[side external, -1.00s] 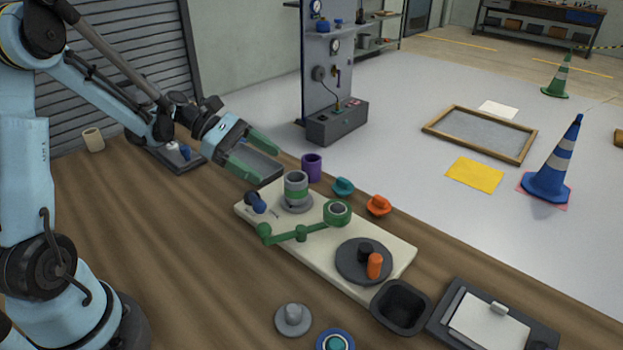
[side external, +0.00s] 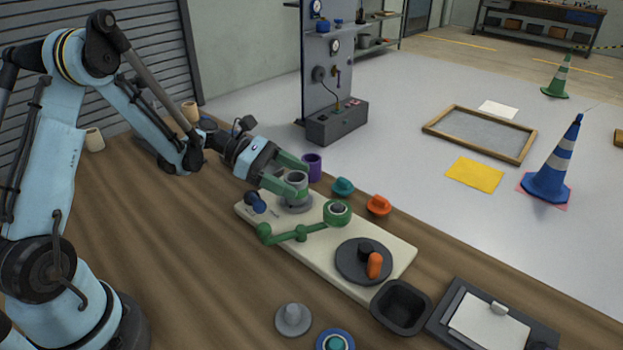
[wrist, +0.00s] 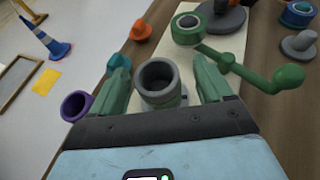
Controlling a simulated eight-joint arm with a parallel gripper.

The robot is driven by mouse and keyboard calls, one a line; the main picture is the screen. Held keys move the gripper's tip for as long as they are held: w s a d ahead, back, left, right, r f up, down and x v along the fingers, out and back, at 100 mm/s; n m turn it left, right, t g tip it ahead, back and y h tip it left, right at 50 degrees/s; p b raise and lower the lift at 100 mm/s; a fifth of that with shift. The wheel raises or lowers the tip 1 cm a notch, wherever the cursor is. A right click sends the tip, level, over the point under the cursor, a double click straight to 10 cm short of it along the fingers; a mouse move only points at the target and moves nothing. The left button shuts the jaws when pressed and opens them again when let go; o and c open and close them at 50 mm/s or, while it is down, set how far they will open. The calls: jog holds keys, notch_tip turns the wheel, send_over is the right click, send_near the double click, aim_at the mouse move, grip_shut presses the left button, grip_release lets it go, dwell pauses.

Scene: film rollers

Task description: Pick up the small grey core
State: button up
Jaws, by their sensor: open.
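The grey core (side external: 297,178) is a small hollow cylinder. It stands upright on a grey round base (side external: 298,207) at the far left part of the pale board (side external: 270,238). In the wrist view the core (wrist: 157,76) shows its open top between the fingers. My gripper (side external: 300,180) is open, with one green finger on each side of the core. In the wrist view, gaps show between the core and both fingers of my gripper (wrist: 162,85). The core's lower part is partly hidden by a finger in the side view.
A purple cup (side external: 312,166) stands close behind the core, with a teal knob (side external: 343,187) and an orange knob (side external: 379,205) beside the board. A green arm with a roller (side external: 337,212) and a dark disc (side external: 350,262) are nearer.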

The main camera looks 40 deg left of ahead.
aim_at(305, 182)
jog(key=shift+x, duration=1.85)
jog(key=shift+w+a, duration=0.1)
jog(key=shift+a, duration=0.05)
jog(key=c, duration=1)
jog(key=shift+c, duration=0.2)
jog(key=shift+r, duration=0.15)
